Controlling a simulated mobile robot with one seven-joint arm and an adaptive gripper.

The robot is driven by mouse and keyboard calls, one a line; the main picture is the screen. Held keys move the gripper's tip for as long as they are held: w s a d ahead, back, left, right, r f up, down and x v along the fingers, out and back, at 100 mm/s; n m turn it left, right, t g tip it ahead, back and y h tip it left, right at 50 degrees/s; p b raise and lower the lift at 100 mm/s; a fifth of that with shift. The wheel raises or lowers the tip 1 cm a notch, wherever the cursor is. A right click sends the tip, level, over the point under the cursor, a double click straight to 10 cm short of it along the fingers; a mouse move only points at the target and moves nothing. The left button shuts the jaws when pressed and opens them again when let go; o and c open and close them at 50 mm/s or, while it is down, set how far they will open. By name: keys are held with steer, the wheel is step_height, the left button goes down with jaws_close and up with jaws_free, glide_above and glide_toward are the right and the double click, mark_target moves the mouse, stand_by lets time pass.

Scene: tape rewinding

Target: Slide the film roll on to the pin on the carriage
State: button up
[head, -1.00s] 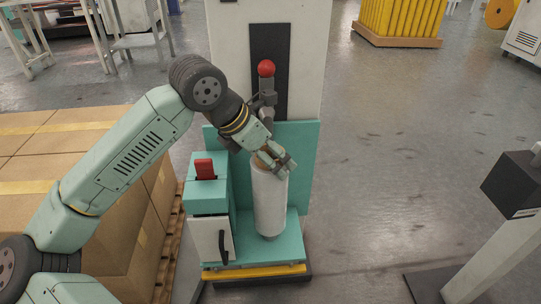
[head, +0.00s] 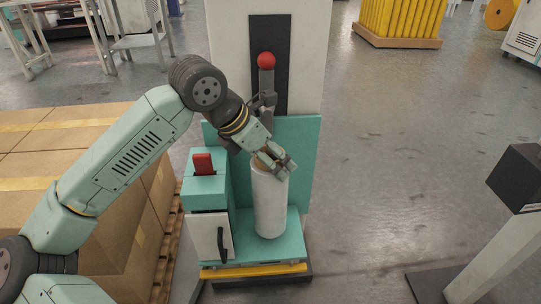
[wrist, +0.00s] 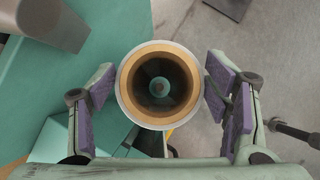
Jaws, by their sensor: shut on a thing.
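The film roll (head: 270,203) is a white upright cylinder over the teal carriage platform (head: 295,245) in the head view. In the wrist view I look down on its brown core (wrist: 160,50). A teal round shape shows deep inside the core, roughly centred; I cannot tell whether it is the pin's tip. My gripper (head: 276,162) is shut on the roll's upper end, with purple finger pads on both sides of it in the wrist view. The roll's lower end is at or very close to the platform; the pin itself is hidden in the head view.
A teal box with a red switch (head: 203,164) stands left of the roll. Behind is a tall machine column with a red ball (head: 266,60). Cardboard boxes (head: 100,140) lie at left. A dark-headed stand (head: 518,177) is at right; the floor between is clear.

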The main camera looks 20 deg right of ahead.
steer(key=shift+f+b, duration=1.65)
steer(key=shift+b, duration=0.3)
stand_by(0.6)
steer(key=o, duration=2)
steer(key=shift+o, duration=0.9)
steer(key=shift+r, duration=0.1)
step_height(320, 180, up, 8)
steer(key=p, duration=0.4)
steer(key=shift+p, duration=0.35)
